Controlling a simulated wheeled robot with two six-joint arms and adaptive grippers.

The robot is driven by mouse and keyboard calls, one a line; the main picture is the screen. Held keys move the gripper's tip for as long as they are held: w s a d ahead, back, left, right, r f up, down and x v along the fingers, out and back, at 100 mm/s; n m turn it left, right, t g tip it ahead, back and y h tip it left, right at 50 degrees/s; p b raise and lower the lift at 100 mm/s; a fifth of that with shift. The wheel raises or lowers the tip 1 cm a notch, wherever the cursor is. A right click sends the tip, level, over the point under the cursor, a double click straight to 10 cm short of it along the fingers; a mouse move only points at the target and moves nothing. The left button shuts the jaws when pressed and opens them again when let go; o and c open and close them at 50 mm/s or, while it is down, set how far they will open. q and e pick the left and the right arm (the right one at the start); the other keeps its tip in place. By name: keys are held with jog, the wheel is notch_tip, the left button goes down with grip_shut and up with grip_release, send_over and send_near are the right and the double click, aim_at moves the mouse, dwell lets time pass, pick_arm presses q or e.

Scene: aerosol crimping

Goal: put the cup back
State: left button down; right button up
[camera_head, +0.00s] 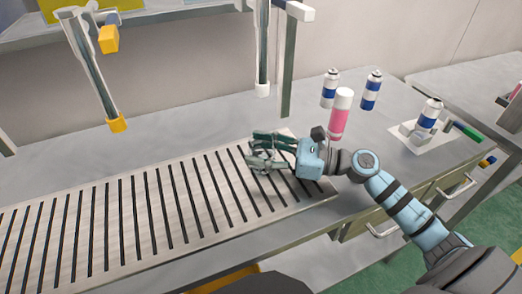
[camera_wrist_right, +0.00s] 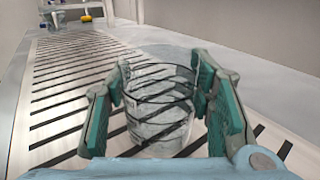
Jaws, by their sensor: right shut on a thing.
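A clear glass cup (camera_wrist_right: 160,112) stands upright between the fingers of my right gripper (camera_wrist_right: 165,95) in the right wrist view, with dark slots showing through it. The right gripper (camera_head: 265,150) is shut on the cup, over the right part of the slotted strip. In the head view the cup is hard to make out behind the fingers. I cannot tell whether its base touches the strip. My left gripper is not in view.
A slotted metal strip (camera_head: 150,215) runs along the bench. To the right stand a pink can (camera_head: 340,118), several white-and-blue cans (camera_head: 330,90) and a small fixture on a white sheet (camera_head: 433,142). Tools with yellow (camera_head: 117,124) and white (camera_head: 262,90) tips hang above.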

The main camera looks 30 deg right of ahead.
jog(key=shift+f, duration=0.15)
jog(key=o, duration=1.2)
jog(key=shift+o, duration=0.2)
